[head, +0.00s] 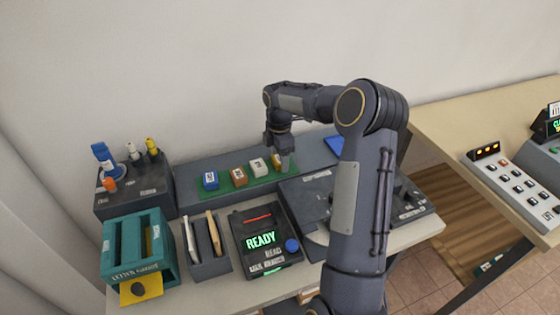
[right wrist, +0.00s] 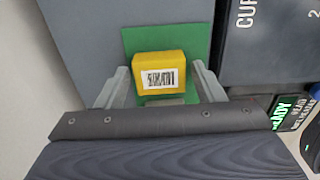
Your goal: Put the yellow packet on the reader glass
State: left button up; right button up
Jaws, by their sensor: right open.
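The yellow packet (head: 275,160) stands at the right end of the green mat (head: 226,187), partly hidden by my right gripper (head: 284,164) in the head view. In the right wrist view the yellow packet (right wrist: 159,70) shows a barcode label on its face. My right gripper (right wrist: 161,86) is open, with one finger on each side of the packet; I cannot tell whether they touch it. The reader (head: 265,241) is a dark box with a green READY display and a red line, in front of the mat. My left gripper is not in view.
White (head: 257,165), orange (head: 238,176) and blue (head: 210,180) packets stand left of the yellow one. A grey slotted holder (head: 208,262) and a teal letter box (head: 139,246) stand left of the reader. A blue button (head: 291,245) is at the reader's right.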

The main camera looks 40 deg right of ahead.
jog(key=c, duration=0.8)
jog(key=shift+r+p, duration=1.95)
jog(key=shift+r, duration=0.35)
jog(key=shift+c, duration=0.2)
